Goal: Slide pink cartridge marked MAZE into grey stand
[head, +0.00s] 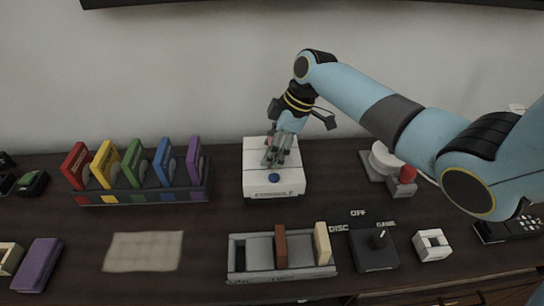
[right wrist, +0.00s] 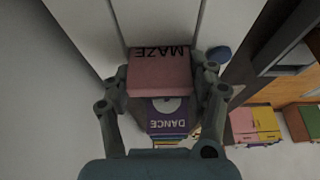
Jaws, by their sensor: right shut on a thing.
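The pink cartridge marked MAZE (right wrist: 160,72) sits between the fingers of my right gripper (right wrist: 163,80) in the right wrist view. In the head view my right gripper (head: 272,160) is over the white console (head: 262,183) and its fingers largely hide the cartridge. I cannot tell whether the cartridge is still seated in the console or lifted from it. The grey stand (head: 240,275) lies in front of the console, toward the bottom of the head view. A brown block (head: 281,245) and a cream block (head: 322,243) stand upright in it; its left part looks empty. My left gripper is out of view.
A dark rack (head: 140,196) with several coloured cartridges stands left of the console. A joystick box (head: 374,250) and a white square piece (head: 432,244) are right of the stand. A beige cloth (head: 143,251) lies at left. A purple DANCE label (right wrist: 167,115) shows below the pink cartridge.

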